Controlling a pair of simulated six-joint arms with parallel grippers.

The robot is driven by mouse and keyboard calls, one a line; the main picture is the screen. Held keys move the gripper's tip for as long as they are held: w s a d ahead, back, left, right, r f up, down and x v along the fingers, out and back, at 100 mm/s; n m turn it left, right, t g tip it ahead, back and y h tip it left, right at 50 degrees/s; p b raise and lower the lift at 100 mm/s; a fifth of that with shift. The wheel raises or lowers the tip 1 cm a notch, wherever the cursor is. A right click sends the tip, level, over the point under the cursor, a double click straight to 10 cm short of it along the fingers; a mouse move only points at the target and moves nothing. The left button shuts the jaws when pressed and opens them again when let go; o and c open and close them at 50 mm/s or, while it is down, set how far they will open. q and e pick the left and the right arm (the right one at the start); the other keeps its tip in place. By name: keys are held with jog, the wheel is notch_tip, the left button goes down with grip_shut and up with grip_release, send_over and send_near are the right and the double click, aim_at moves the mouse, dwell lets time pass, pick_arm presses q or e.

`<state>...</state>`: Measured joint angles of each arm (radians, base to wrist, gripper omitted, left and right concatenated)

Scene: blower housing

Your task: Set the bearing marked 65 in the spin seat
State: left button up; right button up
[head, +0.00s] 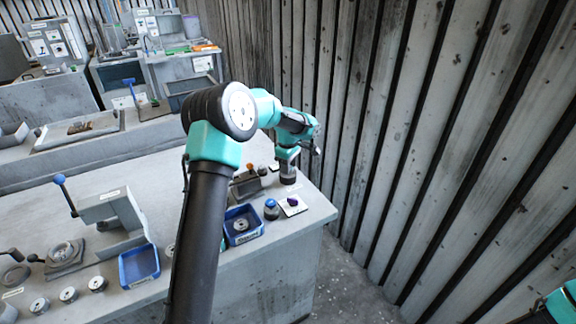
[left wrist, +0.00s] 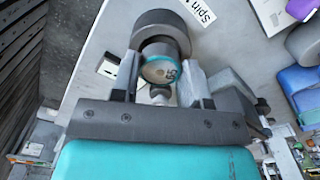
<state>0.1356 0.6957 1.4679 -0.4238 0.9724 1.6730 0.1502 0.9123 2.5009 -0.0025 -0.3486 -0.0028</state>
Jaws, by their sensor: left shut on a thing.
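In the left wrist view my left gripper (left wrist: 157,88) is shut on a bearing (left wrist: 160,66) with a teal ring. Its number is turned in the picture and small, but reads like 65. The bearing is in line with a dark round seat (left wrist: 165,25) beside a label starting "Spin" (left wrist: 198,12). I cannot tell whether the bearing rests in the seat or is just above it. In the head view my left gripper (head: 288,157) points down over the dark seat (head: 288,177) near the bench's right end; the bearing is too small to make out there.
A blue tray (head: 256,232) with a round part, a blue-capped pot (head: 271,209) and a white plate with a purple piece (head: 292,205) stand in front of the seat. A lever press (head: 112,212) and an empty blue tray (head: 138,265) are left. A slatted wall (head: 400,150) is right.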

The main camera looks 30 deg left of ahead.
pick_arm(q)
jog(key=shift+f, duration=0.5)
dwell(0.8)
jog(key=o, duration=1.1)
jog(key=shift+o, duration=0.3)
jog(key=o, duration=0.3)
jog(key=shift+r, duration=3.7)
jog(key=shift+f, duration=3)
